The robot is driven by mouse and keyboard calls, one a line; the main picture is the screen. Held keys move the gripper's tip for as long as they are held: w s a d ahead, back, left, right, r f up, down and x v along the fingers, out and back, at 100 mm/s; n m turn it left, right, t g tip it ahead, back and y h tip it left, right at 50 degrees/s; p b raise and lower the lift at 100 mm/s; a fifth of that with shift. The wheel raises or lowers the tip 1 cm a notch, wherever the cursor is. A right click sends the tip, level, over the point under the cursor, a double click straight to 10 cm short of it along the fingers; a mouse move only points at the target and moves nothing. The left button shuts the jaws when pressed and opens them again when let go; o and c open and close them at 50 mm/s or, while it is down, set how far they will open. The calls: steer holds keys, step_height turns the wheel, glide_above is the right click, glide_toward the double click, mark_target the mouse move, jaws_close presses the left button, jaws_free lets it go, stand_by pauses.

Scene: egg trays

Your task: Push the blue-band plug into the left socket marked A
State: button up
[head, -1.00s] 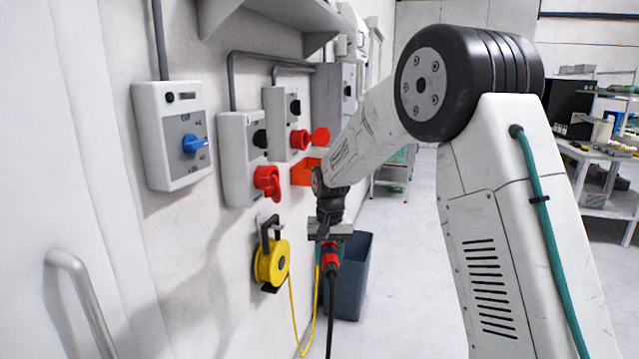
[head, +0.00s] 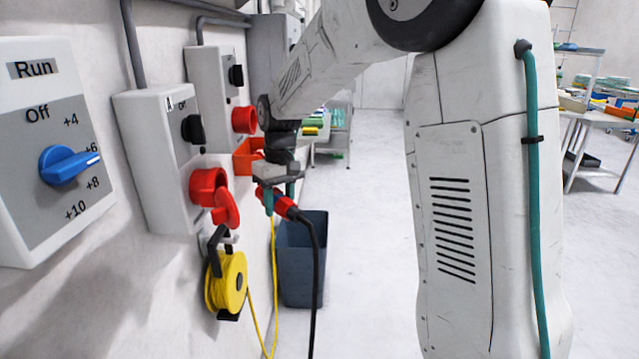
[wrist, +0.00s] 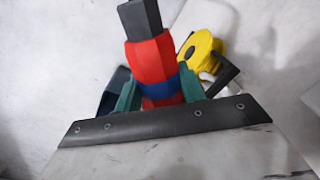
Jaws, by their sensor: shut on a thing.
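My gripper (head: 279,195) is shut on the red plug (head: 285,205), right of the wall boxes and apart from them. In the wrist view the plug (wrist: 150,60) sits between the teal fingers, with its blue band (wrist: 163,87) close to the gripper and a black end pointing away. A black cable (head: 314,260) hangs from the plug. The left socket (head: 205,186) is red, on the grey box (head: 155,150) marked A. Its red lid (head: 227,208) appears to hang open at the right. The plug's front is hidden in the head view.
A second box (head: 205,75) with a red socket (head: 244,119) is farther along the wall. A yellow cable reel (head: 228,280) hangs below socket A. A dark blue bin (head: 302,260) stands on the floor. A box with a blue knob (head: 65,165) is near left.

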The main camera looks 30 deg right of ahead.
steer(key=s+r+n, duration=0.3)
steer(key=s, duration=0.2)
steer(key=s+r+n+g, duration=0.1)
steer(key=s+r+n, duration=0.2)
steer(key=s+r, duration=0.1)
steer(key=s+d+r+n, duration=0.1)
steer(key=s+r+n, duration=0.2)
steer(key=s, duration=0.4)
steer(key=shift+r+g, duration=0.2)
steer(key=shift+g, duration=0.2)
steer(key=shift+w+a, duration=0.8)
steer(key=shift+a, duration=0.3)
steer(key=shift+w+a, duration=0.75)
steer(key=shift+a, duration=0.35)
steer(key=shift+w+a, duration=0.8)
steer(key=shift+a, duration=0.3)
steer(key=shift+y, duration=0.3)
steer(key=shift+w+a, duration=0.6)
steer(key=shift+a, duration=0.25)
steer(key=shift+w+a, duration=0.6)
steer(key=shift+a, duration=0.2)
steer(key=shift+w+a, duration=0.6)
steer(key=shift+a, duration=0.25)
steer(key=o, duration=0.6)
steer(key=shift+c, duration=0.6)
